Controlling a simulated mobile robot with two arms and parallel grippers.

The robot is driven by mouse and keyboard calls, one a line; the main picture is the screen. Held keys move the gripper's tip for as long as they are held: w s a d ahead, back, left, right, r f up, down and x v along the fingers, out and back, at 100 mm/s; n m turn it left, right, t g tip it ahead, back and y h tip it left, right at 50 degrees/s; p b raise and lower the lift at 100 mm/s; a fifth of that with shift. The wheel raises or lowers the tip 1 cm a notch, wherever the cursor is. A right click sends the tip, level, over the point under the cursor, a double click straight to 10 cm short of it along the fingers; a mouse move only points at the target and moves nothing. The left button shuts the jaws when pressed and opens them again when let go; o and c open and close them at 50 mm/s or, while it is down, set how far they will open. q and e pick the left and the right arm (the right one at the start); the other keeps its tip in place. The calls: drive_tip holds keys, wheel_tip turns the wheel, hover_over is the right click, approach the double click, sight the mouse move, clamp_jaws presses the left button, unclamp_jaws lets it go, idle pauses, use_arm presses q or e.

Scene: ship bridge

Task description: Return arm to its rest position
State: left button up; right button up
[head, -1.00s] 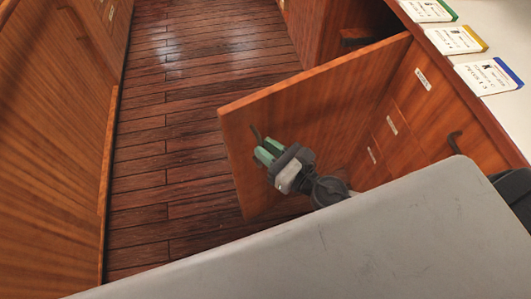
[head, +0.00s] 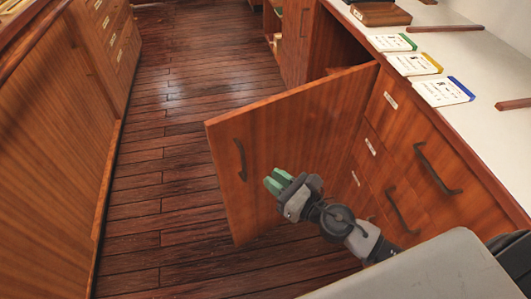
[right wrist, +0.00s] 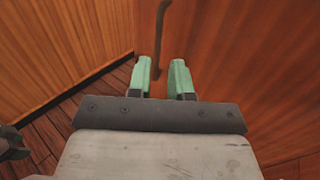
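My right gripper (head: 275,183) has green fingertips and is in front of the open wooden cabinet door (head: 290,140). The right wrist view shows its two fingers (right wrist: 162,78) apart with nothing held between them. The door's dark handle (head: 240,160) is just left of the fingertips in the head view, with a gap between them. In the right wrist view the handle (right wrist: 161,35) rises beyond the fingers.
Drawers with dark handles (head: 437,170) line the cabinet at right. Colour-edged cards (head: 442,92) lie on the white counter (head: 470,50) above. A wooden panel wall (head: 50,150) runs along the left. The plank floor (head: 170,150) between is clear.

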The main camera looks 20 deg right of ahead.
drive_tip(key=s+d+f+m+g+h, duration=0.15)
drive_tip(key=d+f+m+h, duration=0.3)
drive_tip(key=f+m, duration=0.5)
drive_tip(key=d+f+m+g+h, duration=0.2)
drive_tip(key=d+f+m+h, duration=0.3)
drive_tip(key=m, duration=0.7)
drive_tip(key=s+a+f+m+g, duration=0.2)
drive_tip(key=s+f+m+g, duration=0.4)
drive_tip(key=s+f+m, duration=0.55)
drive_tip(key=s+a+f+m+g+p, duration=0.1)
drive_tip(key=s+a+f+m+g, duration=0.25)
drive_tip(key=s+f+m, duration=0.4)
use_arm(q)
drive_tip(key=s+a+g+p, duration=0.1)
drive_tip(key=s+a+p, duration=0.1)
drive_tip(key=s+p, duration=1.2)
drive_tip(key=shift+s+a+r+p, duration=0.25)
drive_tip(key=shift+s+a+p, duration=0.15)
drive_tip(key=shift+s, duration=0.8)
use_arm(e)
drive_tip(key=s+d+n+g, duration=0.1)
drive_tip(key=s+d, duration=0.2)
drive_tip(key=s, duration=1.2)
drive_tip(key=shift+d+r+g+y, duration=0.15)
drive_tip(key=shift+r+g+y, duration=0.15)
drive_tip(key=shift+g+y, duration=0.1)
